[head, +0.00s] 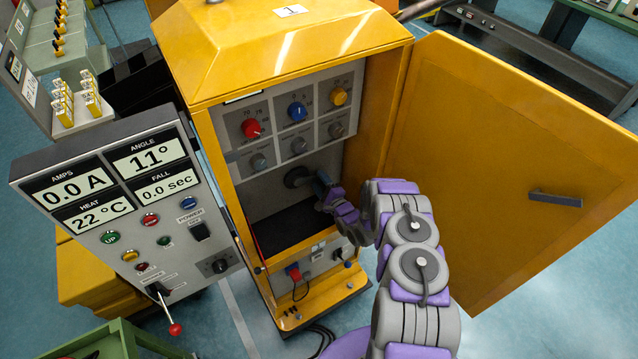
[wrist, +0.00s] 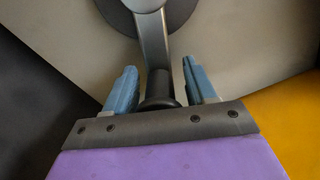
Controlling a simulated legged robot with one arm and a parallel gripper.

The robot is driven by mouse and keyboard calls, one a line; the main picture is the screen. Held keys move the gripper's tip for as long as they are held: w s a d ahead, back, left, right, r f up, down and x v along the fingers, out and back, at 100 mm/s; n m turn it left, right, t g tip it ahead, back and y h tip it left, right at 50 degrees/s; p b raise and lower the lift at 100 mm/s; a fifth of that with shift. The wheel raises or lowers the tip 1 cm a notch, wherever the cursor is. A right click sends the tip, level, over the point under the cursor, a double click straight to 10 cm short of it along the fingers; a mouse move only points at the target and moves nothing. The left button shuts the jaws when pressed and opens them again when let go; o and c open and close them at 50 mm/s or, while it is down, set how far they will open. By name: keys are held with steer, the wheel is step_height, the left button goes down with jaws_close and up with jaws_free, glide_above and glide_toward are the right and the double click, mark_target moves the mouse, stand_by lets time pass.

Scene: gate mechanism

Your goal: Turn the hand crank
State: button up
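The hand crank (head: 297,177) is a dark round hub on the grey inner panel of the open yellow cabinet. In the wrist view its round hub is at the top edge, and a grey crank arm (wrist: 154,45) runs down to a black handle (wrist: 158,88). My gripper (head: 322,186) reaches into the cabinet at the crank and hides part of it. In the wrist view its two blue fingers (wrist: 160,82) stand on either side of the handle, with a visible gap on both sides. The fingers are open.
The yellow cabinet door (head: 500,165) stands open to the right of my arm. Coloured knobs (head: 297,111) sit above the crank. A display console (head: 125,205) with a red-tipped lever (head: 174,328) stands at the left. A dark recess (head: 285,227) lies below the crank.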

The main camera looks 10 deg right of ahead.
steer(key=shift+r, duration=0.1)
steer(key=v, duration=1.7)
steer(key=shift+s+p, duration=0.15)
steer(key=shift+p, duration=0.25)
steer(key=shift+d, duration=0.1)
